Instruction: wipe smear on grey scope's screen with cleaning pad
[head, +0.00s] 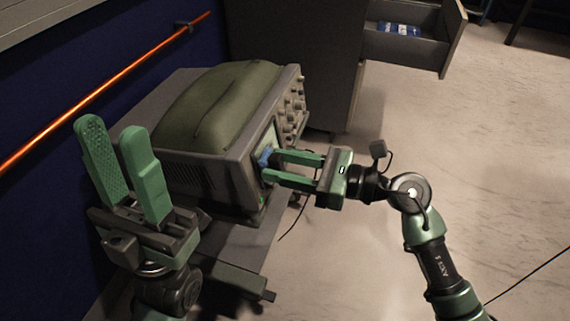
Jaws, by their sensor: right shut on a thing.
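The grey scope (207,185) stands on a cart, with a green pouch (226,98) on its top. Its screen (263,140) faces right, seen at a steep angle and partly hidden by my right gripper. My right gripper (272,167) is shut on the blue cleaning pad (265,157) and holds it at the screen; I cannot tell whether the pad touches the glass. The smear cannot be made out. My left gripper (121,140) is open and empty, fingers pointing up, in front of the scope's left rear side.
The cart top (244,240) has bare room in front of the scope. An open drawer (408,50) with blue and white packets (399,29) juts out at the top right. An orange rod (105,92) runs along the dark blue wall.

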